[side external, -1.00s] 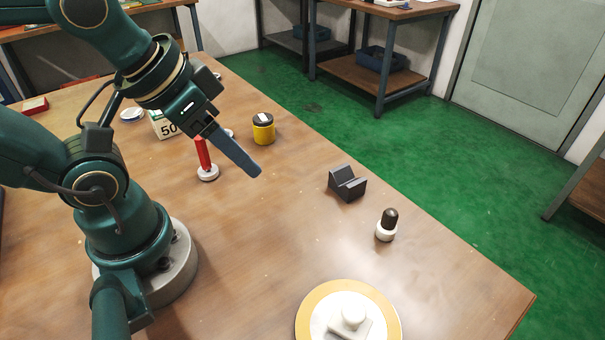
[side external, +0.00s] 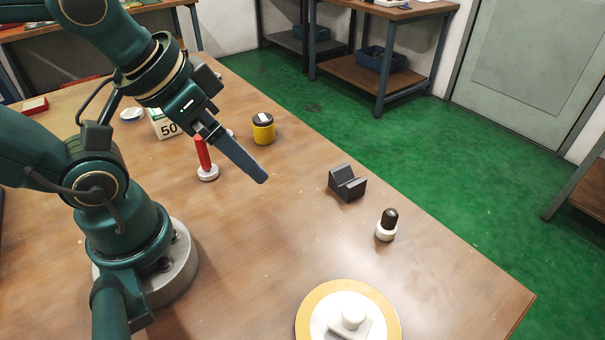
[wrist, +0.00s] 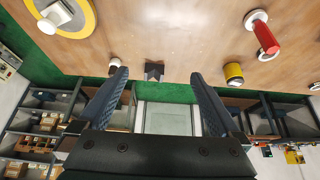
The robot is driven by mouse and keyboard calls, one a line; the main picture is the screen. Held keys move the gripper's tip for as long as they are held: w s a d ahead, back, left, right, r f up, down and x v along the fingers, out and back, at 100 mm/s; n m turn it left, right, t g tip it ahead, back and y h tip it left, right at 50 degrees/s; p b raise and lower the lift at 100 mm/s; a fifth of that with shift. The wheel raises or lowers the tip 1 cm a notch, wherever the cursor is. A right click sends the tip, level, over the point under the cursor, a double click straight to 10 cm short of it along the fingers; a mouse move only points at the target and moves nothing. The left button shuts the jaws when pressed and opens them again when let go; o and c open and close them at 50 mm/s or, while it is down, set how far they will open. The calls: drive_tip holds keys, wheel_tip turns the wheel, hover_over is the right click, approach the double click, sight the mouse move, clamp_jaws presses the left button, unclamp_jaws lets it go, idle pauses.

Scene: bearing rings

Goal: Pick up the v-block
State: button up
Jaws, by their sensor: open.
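The v-block (side external: 347,184) is a dark grey block with a V-shaped notch on top. It sits on the wooden table near its far edge. In the wrist view the v-block (wrist: 154,71) shows between and beyond my two fingers. My gripper (side external: 262,178) is above the table, left of the v-block in the side view and apart from it. In the wrist view my gripper (wrist: 158,75) has its two blue-grey fingers spread wide with nothing between them.
A white-based dark knob (side external: 387,226) stands right of the v-block. A round yellow-rimmed plate (side external: 309,318) lies at the front. A red-handled tool (side external: 203,158), a yellow can (side external: 263,130) and a "50" block (side external: 165,126) stand left. The table between is clear.

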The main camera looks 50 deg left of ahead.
wheel_tip(320, 180, up, 4)
drive_tip(key=m+t+y, duration=0.4)
drive_tip(key=m+t, duration=0.3)
drive_tip(key=m, duration=2.5)
hover_over(350, 177)
drive_tip(key=s+d, duration=0.2)
drive_tip(key=s, duration=0.4)
drive_tip(key=shift+y, duration=0.3)
drive_tip(key=f, duration=1.7)
drive_tip(key=shift+w+f, duration=0.2)
drive_tip(key=shift+f, duration=0.25)
drive_tip(key=shift+w+a+f, duration=0.1)
drive_tip(key=shift+w+f, duration=0.05)
drive_tip(key=shift+w, duration=0.15)
drive_tip(key=shift+x, duration=2.25)
